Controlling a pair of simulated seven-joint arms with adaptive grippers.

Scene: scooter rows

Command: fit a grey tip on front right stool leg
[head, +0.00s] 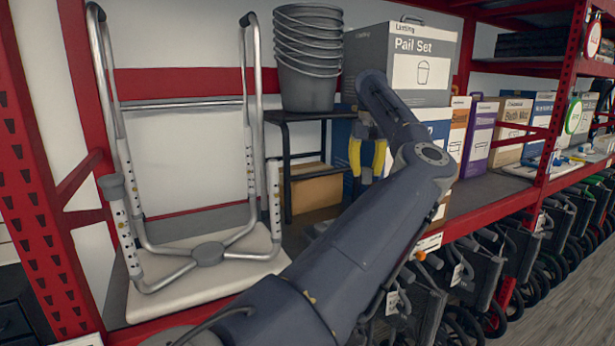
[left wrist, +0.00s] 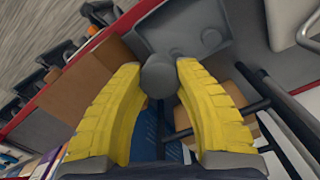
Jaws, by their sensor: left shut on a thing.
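The stool (head: 208,254) lies upside down on its white seat, with legs pointing up. Its front right leg (head: 275,205) is a silver tube with holes and a bare upper end. The front left leg (head: 122,225) has a grey tip (head: 112,185) on top. My left gripper (head: 367,157), with yellow fingers, is to the right of the front right leg and apart from it. In the left wrist view it is shut on a round grey tip (left wrist: 160,76). The head view does not show this held tip clearly. My right gripper is not in view.
A grey tray (left wrist: 160,35) with another round grey piece (left wrist: 211,38) lies below the gripper. A dark stand (head: 287,150) bearing stacked pails (head: 307,85) is beside the front right leg. A Pail Set box (head: 420,70) and a cardboard box (head: 315,190) are close by.

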